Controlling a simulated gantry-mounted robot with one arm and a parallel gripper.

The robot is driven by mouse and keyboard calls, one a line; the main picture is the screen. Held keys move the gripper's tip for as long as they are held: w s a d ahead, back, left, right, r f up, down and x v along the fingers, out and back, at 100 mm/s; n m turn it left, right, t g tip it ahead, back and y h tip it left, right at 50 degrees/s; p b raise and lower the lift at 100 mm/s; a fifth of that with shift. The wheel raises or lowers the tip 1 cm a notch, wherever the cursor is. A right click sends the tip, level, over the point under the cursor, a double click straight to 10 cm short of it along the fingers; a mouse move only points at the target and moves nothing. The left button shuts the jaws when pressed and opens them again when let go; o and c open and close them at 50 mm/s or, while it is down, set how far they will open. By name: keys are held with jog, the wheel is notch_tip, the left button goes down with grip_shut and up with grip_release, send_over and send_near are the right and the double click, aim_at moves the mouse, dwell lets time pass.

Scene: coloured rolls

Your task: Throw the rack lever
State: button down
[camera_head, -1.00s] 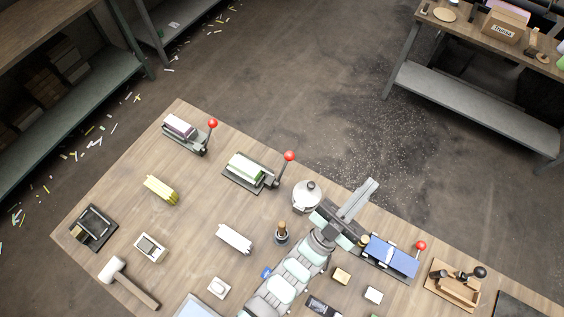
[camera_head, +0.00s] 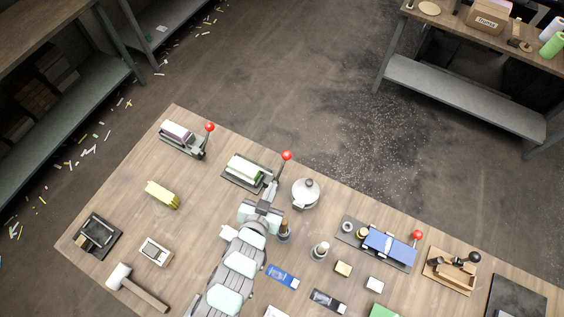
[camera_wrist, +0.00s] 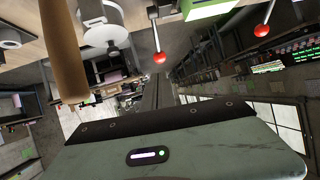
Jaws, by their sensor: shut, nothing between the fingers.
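Three racks with red-ball levers stand on the bench. One bears a pale purple roll (camera_head: 177,132), one a green roll (camera_head: 243,168), and one a blue roll (camera_head: 388,246). The green roll's rack lever (camera_head: 286,156) stands up at its right end, with its red ball on top. My gripper (camera_head: 271,191) is shut and empty, low and close to that lever's foot; whether it touches cannot be told. In the wrist view two red lever balls show, a nearer one (camera_wrist: 159,58) and another (camera_wrist: 262,31). The fingers are not clear there.
A white block (camera_head: 228,232) is partly behind my arm. A yellow block (camera_head: 162,194) and mallet (camera_head: 135,287) lie left. Bench space left of the green rack is clear.

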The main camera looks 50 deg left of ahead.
send_near(287, 159)
jog(key=p+x, duration=0.1)
jog(key=x, duration=0.4)
jog(key=shift+w+a, duration=0.15)
jog(key=shift+a, duration=0.15)
jog(key=shift+w+a+f, duration=0.3)
jog(key=shift+w+f, duration=0.05)
jog(key=shift+w, duration=0.1)
jog(key=shift+w+a+g+p, duration=0.2)
jog(key=shift+w+g+p, duration=0.3)
jog(key=shift+w+p, duration=0.1)
jog(key=shift+w+a+f+g+h, duration=0.1)
jog(key=shift+w+f+g+h, duration=0.05)
jog(key=shift+w+g+h, duration=0.2)
jog(key=shift+w+a+f+g+h, duration=0.15)
jog(key=shift+w+f+g+h, duration=0.2)
jog(key=shift+f+g, duration=0.35)
jog(key=shift+s+f, duration=0.1)
jog(key=shift+f, duration=0.05)
